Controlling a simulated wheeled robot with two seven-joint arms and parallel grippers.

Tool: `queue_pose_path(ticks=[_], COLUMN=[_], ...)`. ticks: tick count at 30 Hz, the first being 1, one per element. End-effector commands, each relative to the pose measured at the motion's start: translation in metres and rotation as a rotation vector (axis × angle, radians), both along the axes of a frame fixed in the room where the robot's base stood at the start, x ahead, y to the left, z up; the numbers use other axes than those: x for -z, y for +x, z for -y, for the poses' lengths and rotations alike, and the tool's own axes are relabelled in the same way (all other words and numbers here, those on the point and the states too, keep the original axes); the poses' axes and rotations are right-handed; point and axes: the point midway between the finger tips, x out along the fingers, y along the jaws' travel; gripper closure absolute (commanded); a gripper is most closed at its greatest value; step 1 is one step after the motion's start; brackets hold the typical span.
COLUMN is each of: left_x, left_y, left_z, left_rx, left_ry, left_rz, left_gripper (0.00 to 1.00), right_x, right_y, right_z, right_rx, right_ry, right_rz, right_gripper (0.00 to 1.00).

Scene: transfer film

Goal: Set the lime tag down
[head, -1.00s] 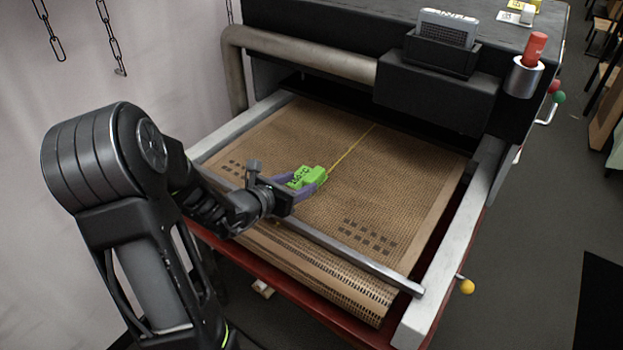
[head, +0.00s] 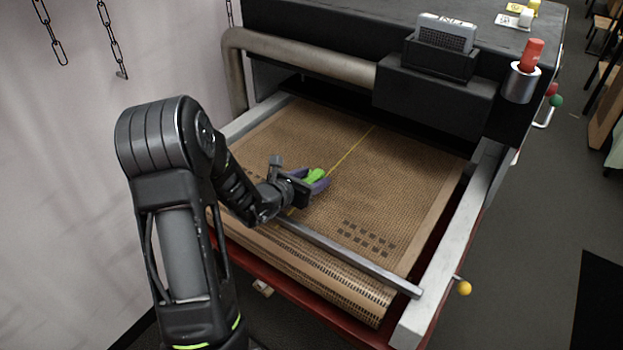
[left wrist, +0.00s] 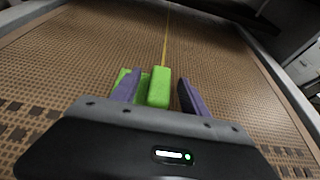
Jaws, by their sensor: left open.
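My left gripper (head: 319,184) is at the tag with purple fingers open. In the left wrist view the tag (left wrist: 159,88) shows between the fingers, close to the left finger and clear of the right one, with a green part also showing beyond the left finger. The gripper hides part of the tag. My right gripper is not in view.
A metal bar (head: 345,256) crosses the belt's near end, and pale side rails flank the belt. A dark machine housing (head: 435,95) stands over the far end, with a red-topped post (head: 531,55) at right. Dark patches mark the belt; much of it is bare.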

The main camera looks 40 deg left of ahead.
Motion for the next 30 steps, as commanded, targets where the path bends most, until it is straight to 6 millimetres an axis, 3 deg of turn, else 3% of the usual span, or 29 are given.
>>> queue_pose_path(ticks=[16, 30], left_x=[0.0, 0.0], left_y=[-0.0002, -0.0002], left_z=[-0.0002, -0.0002], left_rx=[0.0, -0.001], left_ry=[0.0, 0.0], left_rz=[0.0, 0.0], left_gripper=[0.47, 0.85], right_x=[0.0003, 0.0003], right_y=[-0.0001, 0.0], right_z=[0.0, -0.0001], right_rx=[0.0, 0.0], right_ry=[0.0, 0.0], right_rz=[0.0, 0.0], right_gripper=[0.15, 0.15])
